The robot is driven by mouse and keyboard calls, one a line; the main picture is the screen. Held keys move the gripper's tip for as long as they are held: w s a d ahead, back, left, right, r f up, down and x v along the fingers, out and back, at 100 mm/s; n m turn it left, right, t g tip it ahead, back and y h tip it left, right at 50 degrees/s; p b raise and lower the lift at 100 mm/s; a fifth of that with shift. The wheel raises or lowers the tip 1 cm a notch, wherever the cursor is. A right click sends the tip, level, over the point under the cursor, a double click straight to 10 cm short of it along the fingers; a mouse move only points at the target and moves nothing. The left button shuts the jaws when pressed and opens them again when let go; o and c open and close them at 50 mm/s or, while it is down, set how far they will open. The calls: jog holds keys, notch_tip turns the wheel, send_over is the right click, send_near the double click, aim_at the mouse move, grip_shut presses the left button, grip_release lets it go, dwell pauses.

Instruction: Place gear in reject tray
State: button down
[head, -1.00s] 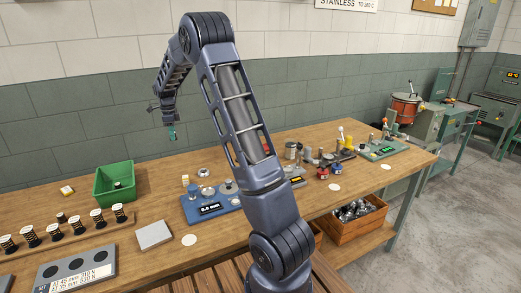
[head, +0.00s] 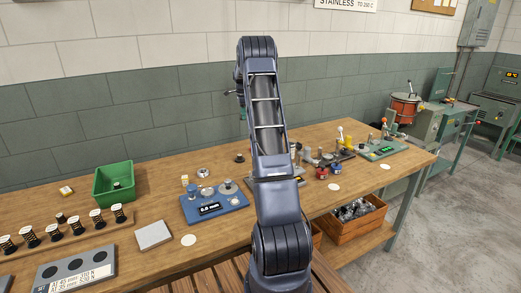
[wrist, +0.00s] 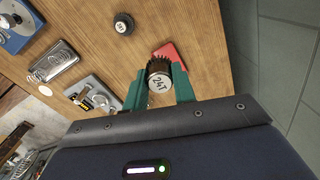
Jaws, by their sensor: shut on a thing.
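My gripper (wrist: 158,86), with teal fingers, is shut on a gear (wrist: 158,76) in the wrist view. The gear has a pale face marked "24T" and a dark toothed part behind it. A red flat thing (wrist: 172,51), perhaps the reject tray, shows just past the gear in the wrist view, partly covered by gear and fingers. I cannot tell how far the gear is above it. In the head view my gripper (head: 243,113) is a small teal patch against the wall, mostly hidden by my arm, and the red thing is hidden.
A dark round part (wrist: 123,23) stands on the bench (wrist: 95,45) near the red thing; one also shows in the head view (head: 240,158). A blue gauge plate (head: 218,208), green bin (head: 113,182), springs (head: 97,218) and tools lie around. Some wood between them is clear.

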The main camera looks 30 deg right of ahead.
jog(key=s+d, duration=0.2)
jog(key=d, duration=0.8)
jog(key=f, duration=2)
jog(key=shift+w, duration=0.25)
jog(key=shift+f, duration=0.15)
jog(key=c, duration=1.6)
grip_release()
jog(key=shift+o, duration=1)
